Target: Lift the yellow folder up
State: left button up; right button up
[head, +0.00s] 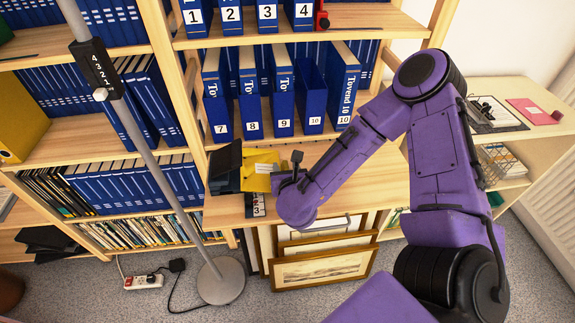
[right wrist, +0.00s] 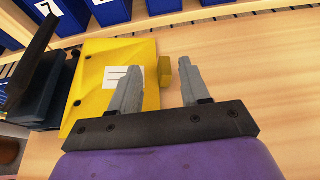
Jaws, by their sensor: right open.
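A yellow folder (head: 257,168) lies on the wooden ledge in front of the blue binders in the head view. The right wrist view shows its flat yellow face (right wrist: 95,68) with a white label. My right gripper (right wrist: 161,70) is open at the folder's right side. Its left finger overlaps the folder's right part in the picture; its right finger is over bare wood. A small yellow piece (right wrist: 165,73) shows between the fingers; I cannot tell if it joins the folder. In the head view my right arm partly hides the gripper (head: 277,182). My left gripper is out of view.
Dark box-like items (head: 226,165) stand directly left of the folder. Numbered blue binders (head: 282,95) fill the shelf behind. Another yellow binder (head: 22,125) stands on the far-left shelf. A metal pole (head: 150,165) rises at left. Framed prints (head: 322,266) lean below the ledge.

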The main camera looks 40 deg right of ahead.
jog(key=v, duration=0.4)
jog(key=shift+a+f+b, duration=0.1)
jog(key=shift+b, duration=0.2)
jog(key=p+v, duration=0.1)
jog(key=v, duration=0.2)
jog(key=shift+r+p, duration=0.25)
jog(key=shift+p, duration=0.1)
jog(key=shift+s+a, duration=0.15)
jog(key=shift+s, duration=0.15)
